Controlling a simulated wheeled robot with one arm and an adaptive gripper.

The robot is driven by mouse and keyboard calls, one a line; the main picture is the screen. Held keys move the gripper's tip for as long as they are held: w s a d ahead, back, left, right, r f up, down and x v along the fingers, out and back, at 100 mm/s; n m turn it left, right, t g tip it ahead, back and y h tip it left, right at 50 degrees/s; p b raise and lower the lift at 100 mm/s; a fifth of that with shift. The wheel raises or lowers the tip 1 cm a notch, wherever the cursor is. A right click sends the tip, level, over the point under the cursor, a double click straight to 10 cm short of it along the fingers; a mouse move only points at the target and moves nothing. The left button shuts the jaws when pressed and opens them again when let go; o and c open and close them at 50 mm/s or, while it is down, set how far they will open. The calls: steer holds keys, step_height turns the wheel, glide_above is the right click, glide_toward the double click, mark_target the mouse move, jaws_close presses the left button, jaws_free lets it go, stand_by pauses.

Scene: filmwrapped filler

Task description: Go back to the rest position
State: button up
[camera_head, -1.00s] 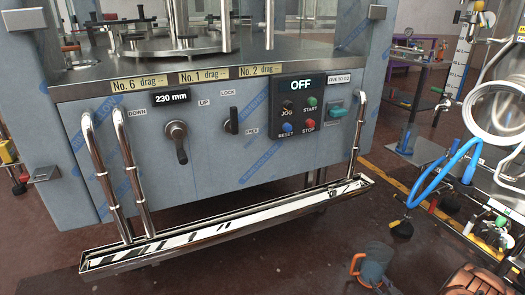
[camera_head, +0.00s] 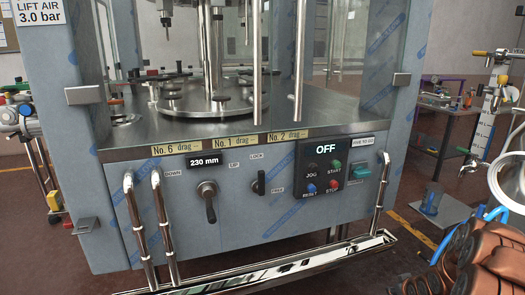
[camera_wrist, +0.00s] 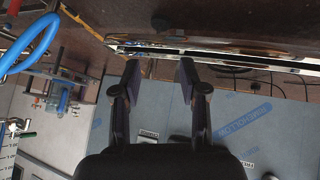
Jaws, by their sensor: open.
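My gripper (camera_wrist: 158,78) shows in the wrist view with its two dark fingers spread apart. Nothing is between the fingers. The film-wrapped grey-blue front of the filler machine (camera_wrist: 265,125) lies behind and to the right of the fingers in that view. A bright metal strip crosses above the fingertips. In the head view the filler machine (camera_head: 110,235) fills the middle, and its panel display reads OFF. I cannot make out the gripper's fingers in the head view.
A blue hose (camera_wrist: 30,45) shows at the left of the wrist view.

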steer(key=s+a+r+g+p, duration=0.2)
steer(key=s+a+r+p, duration=0.25)
steer(key=r, duration=0.55)
steer(key=s+a+r+m+g+p, duration=0.1)
steer(key=s+a+r+p, duration=0.2)
steer(key=s+a+r, duration=0.45)
steer(key=s+a+r+g+p, duration=0.2)
steer(key=s+a+r+p, duration=0.15)
steer(key=r, duration=0.85)
steer(key=s+a+r+g+p, duration=0.1)
steer(key=s+a+r+p, duration=0.2)
steer(key=s+r, duration=0.3)
steer(key=s+a+r+g+y+p, duration=0.1)
steer(key=s+a+r+p, duration=0.3)
steer(key=s, duration=0.7)
steer(key=s+a+r+g+p, duration=0.2)
steer(key=s+a+r+p, duration=0.1)
steer(key=s+a+r, duration=0.4)
steer(key=s+r, duration=0.1)
steer(key=s, duration=0.1)
steer(key=shift+s+m+g, duration=0.35)
steer(key=shift+m+g, duration=0.05)
steer(key=shift+r, duration=0.1)
